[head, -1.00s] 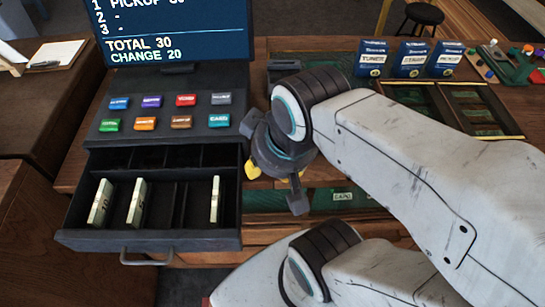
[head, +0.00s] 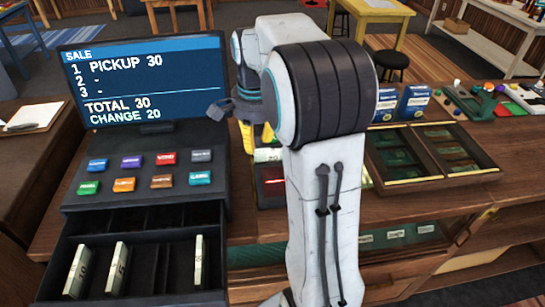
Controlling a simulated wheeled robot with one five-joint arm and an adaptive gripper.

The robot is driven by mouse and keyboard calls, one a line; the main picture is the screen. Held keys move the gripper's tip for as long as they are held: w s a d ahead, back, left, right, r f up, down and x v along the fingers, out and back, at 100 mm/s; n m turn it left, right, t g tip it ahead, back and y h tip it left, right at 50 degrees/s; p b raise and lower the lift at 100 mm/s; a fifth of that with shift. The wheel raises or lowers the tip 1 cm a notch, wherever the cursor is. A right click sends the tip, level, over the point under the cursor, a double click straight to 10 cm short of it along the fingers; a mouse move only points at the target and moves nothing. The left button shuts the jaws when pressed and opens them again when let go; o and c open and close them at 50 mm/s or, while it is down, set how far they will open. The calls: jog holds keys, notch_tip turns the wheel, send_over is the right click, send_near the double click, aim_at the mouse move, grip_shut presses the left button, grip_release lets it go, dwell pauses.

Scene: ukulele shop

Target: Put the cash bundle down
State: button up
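My gripper (head: 257,133) shows in the head view right of the cash register, its yellow fingers partly hidden behind my arm. A pale cash bundle (head: 268,155) with a mark like "20" shows just below the fingers, its right side cut off by my arm. I cannot tell whether the fingers hold it or it rests on something. The open cash drawer (head: 140,300) holds a bundle marked 10 (head: 77,271), one that seems marked 5 (head: 117,268), and a third bundle (head: 199,262) at the right.
The register screen (head: 145,85) reads total 30, change 20. Coloured keys stand above the drawer. A dark tray with a red part (head: 271,180) lies under the pale bundle. Small blue boxes (head: 414,102) and an open, divided case (head: 432,153) occupy the counter right of my arm.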

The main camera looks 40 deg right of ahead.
aim_at(273, 151)
jog(key=w+d+f+m, duration=0.1)
jog(key=d+f+m, duration=0.1)
jog(key=d, duration=0.1)
jog(key=w+d+f+m+g, duration=0.1)
jog(key=w+d+f+m, duration=0.1)
jog(key=d, duration=0.1)
jog(key=w+d+f+m, duration=0.1)
jog(key=d+f+m, duration=0.2)
jog(key=shift+w, duration=0.35)
jog(key=shift+f, duration=0.55)
jog(key=shift+s+d+f+p, duration=0.1)
jog(key=shift+f+p, duration=0.2)
jog(key=shift+f, duration=1.25)
jog(key=shift+s+d+f+p, duration=0.1)
jog(key=shift+f+p, duration=0.2)
jog(key=shift+f, duration=1.25)
grip_shut()
